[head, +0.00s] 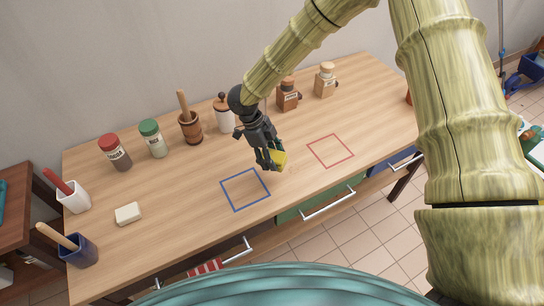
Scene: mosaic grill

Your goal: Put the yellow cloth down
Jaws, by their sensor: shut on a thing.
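My gripper (272,160) is shut on the yellow cloth (280,158), a small yellow piece that shows at its fingertips. The gripper is over the wooden table (185,245), between the blue square outline (245,190) on its left and the red square outline (330,150) on its right. Part of the cloth is hidden by the fingers. I cannot tell whether the cloth touches the table top.
Jars with red (116,153) and green (152,139) lids, a mortar (190,127) and two wooden grinders (288,95) line the back. A white block (128,214) lies at left, near two holders (75,198). Both outlined squares are empty.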

